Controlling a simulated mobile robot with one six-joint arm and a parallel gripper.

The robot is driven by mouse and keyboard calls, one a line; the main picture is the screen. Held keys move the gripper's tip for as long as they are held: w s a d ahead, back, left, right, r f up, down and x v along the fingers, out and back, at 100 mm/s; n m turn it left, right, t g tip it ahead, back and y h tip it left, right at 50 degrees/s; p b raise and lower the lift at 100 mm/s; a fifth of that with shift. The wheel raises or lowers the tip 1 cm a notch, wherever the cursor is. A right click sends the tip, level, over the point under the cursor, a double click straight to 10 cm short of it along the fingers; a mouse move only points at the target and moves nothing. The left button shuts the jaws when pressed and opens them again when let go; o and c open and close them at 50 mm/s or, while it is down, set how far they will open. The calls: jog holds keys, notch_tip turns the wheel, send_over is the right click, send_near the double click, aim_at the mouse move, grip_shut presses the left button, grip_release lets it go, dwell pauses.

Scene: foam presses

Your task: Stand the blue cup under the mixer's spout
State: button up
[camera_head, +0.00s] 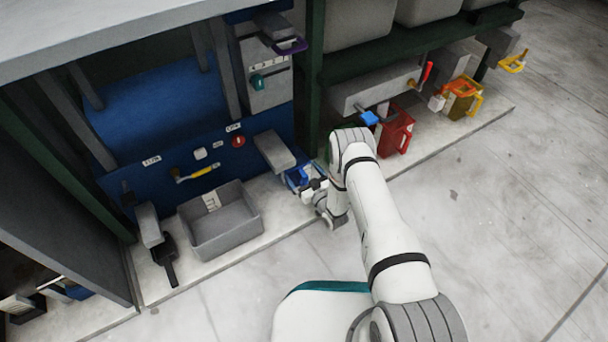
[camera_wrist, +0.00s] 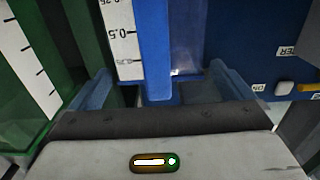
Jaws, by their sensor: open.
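The blue cup (camera_head: 297,178) stands on the pale floor slab at the mixer's right foot, partly hidden by my gripper. In the wrist view its upright blue handle (camera_wrist: 157,50) is between my fingers, with a white scale strip (camera_wrist: 122,40) beside it. My gripper (camera_wrist: 160,92) is open, one finger on each side of the handle; I cannot tell whether they touch it. In the head view my gripper (camera_head: 317,190) is at the cup's right front. A grey spout-like block (camera_head: 273,150) juts out just above and left of the cup.
A grey bin (camera_head: 250,232) stands left of the cup, with a black scoop-like thing (camera_head: 168,258) beside it. A red jug (camera_head: 397,130) and a yellow jug (camera_head: 460,98) stand to the right. A dark green post (camera_head: 313,80) rises behind the cup. Open floor lies in front.

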jog(key=p+v, duration=0.4)
jog(key=v, duration=0.7)
jog(key=shift+s+d, duration=0.2)
jog(key=shift+d, duration=0.05)
jog(key=shift+r, duration=0.1)
